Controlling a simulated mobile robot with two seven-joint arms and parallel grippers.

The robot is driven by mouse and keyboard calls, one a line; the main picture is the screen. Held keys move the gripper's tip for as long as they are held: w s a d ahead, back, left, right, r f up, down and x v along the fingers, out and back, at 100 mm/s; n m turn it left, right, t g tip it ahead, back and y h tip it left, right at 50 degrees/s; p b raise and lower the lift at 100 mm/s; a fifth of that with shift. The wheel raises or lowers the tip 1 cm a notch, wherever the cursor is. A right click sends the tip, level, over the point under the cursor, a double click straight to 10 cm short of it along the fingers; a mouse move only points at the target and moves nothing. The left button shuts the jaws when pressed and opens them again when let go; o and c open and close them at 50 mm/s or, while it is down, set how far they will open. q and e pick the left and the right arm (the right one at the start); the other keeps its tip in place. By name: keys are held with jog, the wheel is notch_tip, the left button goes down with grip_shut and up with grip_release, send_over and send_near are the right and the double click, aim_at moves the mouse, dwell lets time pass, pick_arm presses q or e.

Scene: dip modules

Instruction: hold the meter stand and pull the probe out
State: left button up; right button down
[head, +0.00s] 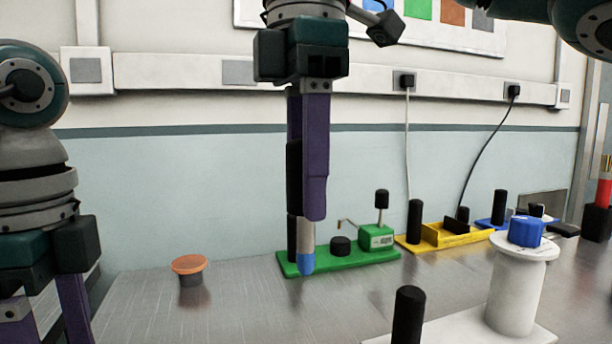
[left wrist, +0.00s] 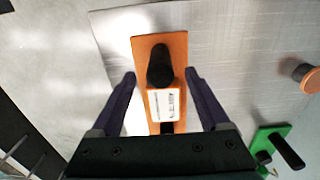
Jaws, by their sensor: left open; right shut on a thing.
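My right gripper (head: 307,212) points straight down in the head view, shut on a grey probe with a blue tip (head: 306,262). The probe hangs upright, and its blue end shows in front of the green stand (head: 345,260). I cannot tell whether it touches the stand. My left gripper (left wrist: 160,85) is open in the left wrist view, its fingers on either side of an orange stand (left wrist: 146,50). This stand has a black upright handle (left wrist: 160,64) and a white labelled block (left wrist: 167,105). It is out of the head view. I cannot tell which stand is the meter's.
An orange-lidded cup (head: 189,268) stands left of the green stand. A yellow stand (head: 440,236) and a blue stand (head: 492,222) are at the back right. A white spool-shaped stand (head: 514,295) with a blue knob (head: 526,231) is at the front right.

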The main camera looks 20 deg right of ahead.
jog(key=shift+r+p, duration=3.9)
jog(key=shift+r, duration=0.05)
jog(key=shift+s, duration=0.1)
